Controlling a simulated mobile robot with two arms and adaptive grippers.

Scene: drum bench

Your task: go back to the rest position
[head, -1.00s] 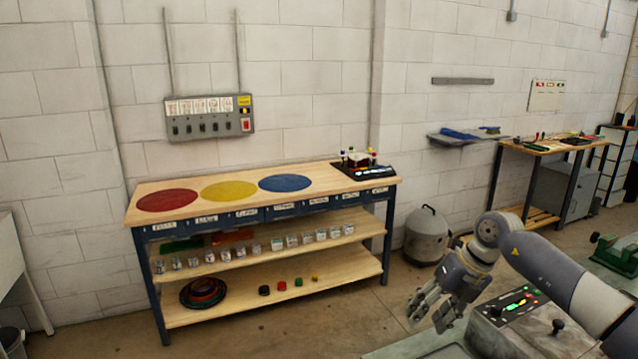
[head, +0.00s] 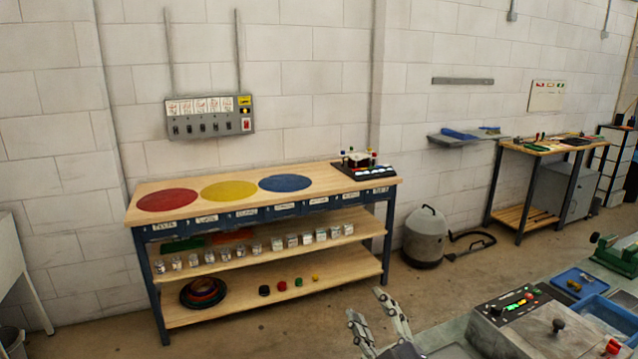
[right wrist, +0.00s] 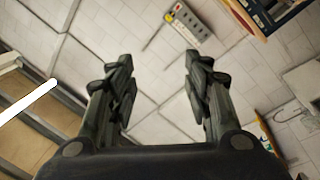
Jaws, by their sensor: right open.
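My right gripper (head: 372,312) shows at the bottom of the head view, with its fingers pointing up. It is open and empty, well in front of the wooden bench. In the right wrist view its two fingers (right wrist: 155,75) stand apart with nothing between them, and the wall shows beyond. My left gripper is not in view. The wooden bench (head: 230,215) with red, yellow and blue discs on its top stands against the wall.
A grey machine with a button panel (head: 515,305) and a blue tray (head: 578,282) are at the lower right. A grey vacuum (head: 425,237) stands on the floor beside the bench. A second bench (head: 545,150) is at the far right. The floor in front of the bench is clear.

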